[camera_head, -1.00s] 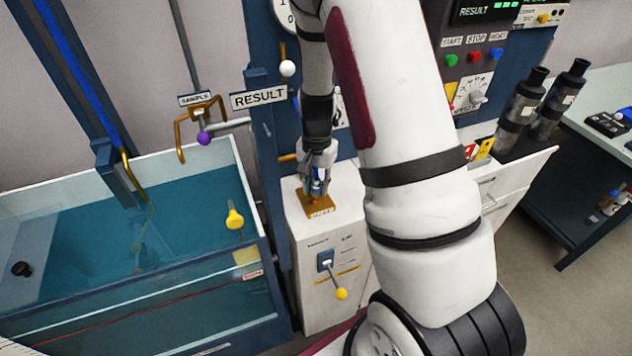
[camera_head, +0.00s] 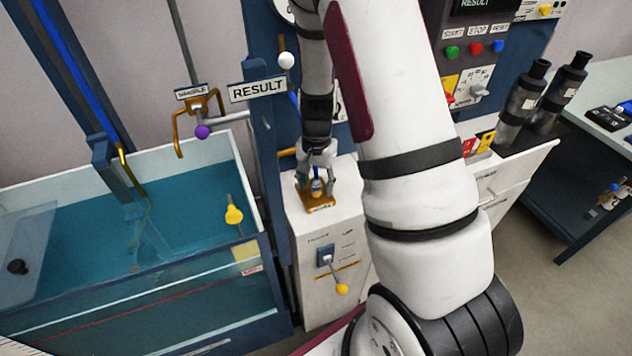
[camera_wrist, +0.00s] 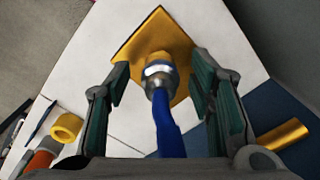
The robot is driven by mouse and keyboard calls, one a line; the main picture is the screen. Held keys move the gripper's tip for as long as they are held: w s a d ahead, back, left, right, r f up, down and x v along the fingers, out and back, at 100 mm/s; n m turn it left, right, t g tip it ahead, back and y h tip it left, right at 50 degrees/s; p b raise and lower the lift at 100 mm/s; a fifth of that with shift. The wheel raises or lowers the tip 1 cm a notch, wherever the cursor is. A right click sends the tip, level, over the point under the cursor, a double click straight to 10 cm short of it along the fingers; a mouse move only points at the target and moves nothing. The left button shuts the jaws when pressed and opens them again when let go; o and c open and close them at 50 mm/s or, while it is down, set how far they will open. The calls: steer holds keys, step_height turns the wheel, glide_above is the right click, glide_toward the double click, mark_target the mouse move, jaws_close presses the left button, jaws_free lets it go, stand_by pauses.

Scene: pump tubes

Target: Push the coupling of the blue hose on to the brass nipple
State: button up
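The blue hose (camera_wrist: 168,128) runs up between my fingers in the wrist view and ends in a silver coupling (camera_wrist: 160,82). The coupling meets the brass nipple (camera_wrist: 158,58) in line on the square brass plate; how deep it sits I cannot tell. In the head view the plate (camera_head: 321,208) lies on the white cabinet, with the hose end upright above it. My gripper (camera_wrist: 160,68) is open, its green-padded fingers on either side of the coupling with clear gaps. It also shows in the head view (camera_head: 316,182).
A glass-walled water tank (camera_head: 190,262) stands at the left. A yellow-knobbed lever (camera_head: 341,289) sticks out of the cabinet front. Black cylinders (camera_head: 522,103) stand at the right.

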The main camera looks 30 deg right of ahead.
mark_target(317, 181)
step_height(317, 181, up, 12)
stand_by(0.6)
steer(key=shift+s, duration=0.1)
stand_by(0.9)
